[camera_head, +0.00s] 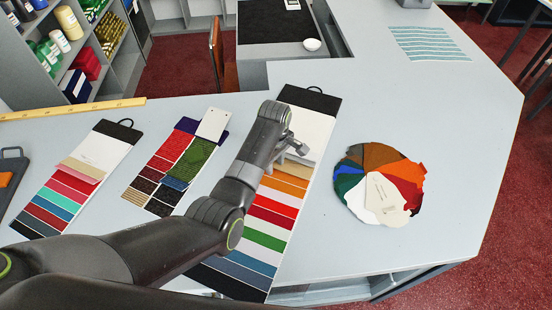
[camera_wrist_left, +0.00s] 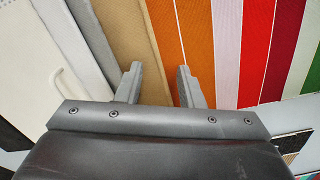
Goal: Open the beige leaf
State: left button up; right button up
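The beige leaf (camera_wrist_left: 122,38) is a tan strip on the long swatch card (camera_head: 265,240) with the black top. In the left wrist view it lies between a paler grey-beige band (camera_wrist_left: 84,35) and the orange leaf (camera_wrist_left: 158,20). It looks flat there. In the head view my left arm partly covers this part of the card. My left gripper (camera_head: 297,144) is over the card's upper part. In the left wrist view the left gripper (camera_wrist_left: 159,68) is open, with a clear gap between its fingers, which lie over the tan and orange leaves. I see nothing held. My right gripper is out of view.
Two other swatch cards lie to the left, one with a pale beige strip (camera_head: 82,170) and one with red and green patches (camera_head: 180,155). A round colour fan (camera_head: 380,200) lies to the right.

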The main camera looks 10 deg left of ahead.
pick_arm(q)
jog(key=shift+s, duration=0.1)
jog(key=shift+c, duration=0.6)
grip_shut()
jog(key=shift+r, duration=0.15)
jog(key=w+d+r, duration=0.1)
jog(key=w+r, duration=0.2)
jog(key=r, duration=0.5)
jog(key=w+d+r, duration=0.1)
jog(key=w+r, duration=0.2)
jog(key=r, duration=0.4)
jog(key=shift+w+r, duration=0.3)
jog(key=shift+r, duration=0.05)
